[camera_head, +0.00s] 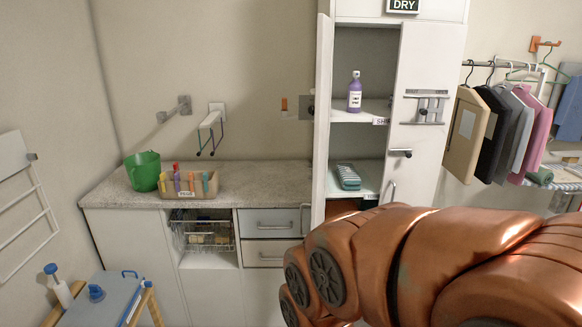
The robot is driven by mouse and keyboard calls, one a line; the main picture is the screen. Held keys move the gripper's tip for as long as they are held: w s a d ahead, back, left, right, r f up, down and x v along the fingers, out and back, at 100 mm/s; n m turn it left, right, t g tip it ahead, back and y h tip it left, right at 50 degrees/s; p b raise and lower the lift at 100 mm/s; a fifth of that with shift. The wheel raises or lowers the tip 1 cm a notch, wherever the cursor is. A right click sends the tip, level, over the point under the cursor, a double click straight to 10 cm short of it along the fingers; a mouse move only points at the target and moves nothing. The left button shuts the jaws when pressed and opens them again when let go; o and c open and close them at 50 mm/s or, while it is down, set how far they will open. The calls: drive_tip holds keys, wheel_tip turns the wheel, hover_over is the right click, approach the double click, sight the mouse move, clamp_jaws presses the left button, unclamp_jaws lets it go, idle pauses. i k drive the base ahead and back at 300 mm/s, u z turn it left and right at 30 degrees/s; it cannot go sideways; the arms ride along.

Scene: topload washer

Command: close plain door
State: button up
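A tall white cabinet (400,10) stands right of the counter. Its left door (322,110) is plain, stands open and points out towards me, seen nearly edge-on. The cabinet's right door (418,70) carries a metal rack and a dark handle; I cannot tell if it is fully shut. Between the doors the shelves show a purple bottle (354,95) and a pale teal item (347,177). My copper arm crosses the lower right and hides the cabinet's lower part. My gripper is not in view.
The stone counter (255,183) holds a green bucket (143,170) and a beige bin (188,192) of bottles. A wire basket (205,236) and drawers (266,222) sit below. Clothes hang (485,130) at right. A blue-topped stand (95,300) is at lower left.

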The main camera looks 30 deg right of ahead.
sight(325, 24)
drive_tip(key=u, duration=1.05)
drive_tip(key=i, duration=0.9)
drive_tip(key=z, duration=0.9)
drive_tip(key=i, duration=0.25)
drive_tip(key=u, duration=0.1)
